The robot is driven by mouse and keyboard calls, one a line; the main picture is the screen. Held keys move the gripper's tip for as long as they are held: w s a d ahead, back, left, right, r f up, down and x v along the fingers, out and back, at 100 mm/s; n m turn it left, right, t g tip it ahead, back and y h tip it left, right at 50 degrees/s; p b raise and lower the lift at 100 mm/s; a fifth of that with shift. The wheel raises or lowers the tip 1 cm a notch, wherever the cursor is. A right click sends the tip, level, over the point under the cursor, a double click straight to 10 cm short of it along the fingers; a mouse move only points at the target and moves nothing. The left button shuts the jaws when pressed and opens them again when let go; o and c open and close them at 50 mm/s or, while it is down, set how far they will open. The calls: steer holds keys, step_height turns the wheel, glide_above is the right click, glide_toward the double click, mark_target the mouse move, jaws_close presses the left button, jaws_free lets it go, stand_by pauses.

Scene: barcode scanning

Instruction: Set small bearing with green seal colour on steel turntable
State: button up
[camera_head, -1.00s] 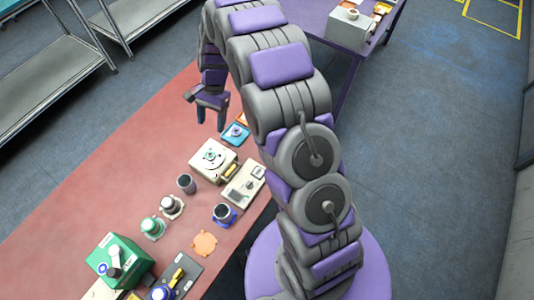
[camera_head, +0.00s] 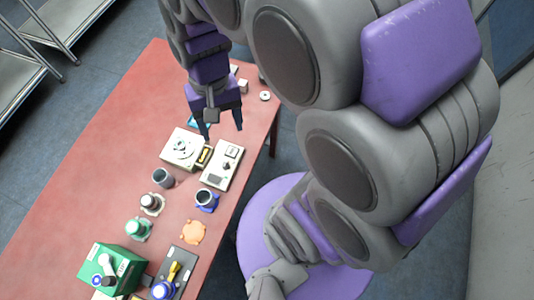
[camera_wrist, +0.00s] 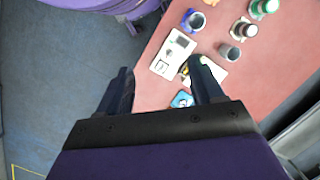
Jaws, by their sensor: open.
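The steel turntable (camera_head: 183,146) is a round disc on a cream box in the middle of the red table. A small round piece sits at its centre; its seal colour is too small to tell now. My gripper (camera_head: 222,130) is open and empty, pointing down above the table beside the turntable's box. The right finger partly hides the cream box there. A blue tray (camera_wrist: 181,99) shows near that finger; what lies in it is unclear.
A cream device (camera_head: 222,168) stands right of the turntable. Several pots and cups, including a dark grey cup (camera_head: 163,178) and a blue-based one (camera_head: 206,200), stand nearer. A green box (camera_head: 112,270) is at the front. A white ring (camera_head: 265,96) lies near the far right edge.

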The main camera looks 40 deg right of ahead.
steer(key=s+d+n+h, duration=0.1)
steer(key=s+d+n, duration=0.1)
steer(key=s, duration=1)
steer(key=shift+s+d+r+n, duration=0.3)
steer(key=shift+d+r+n, duration=0.1)
steer(key=shift+d, duration=0.4)
steer(key=shift+f+b, duration=0.3)
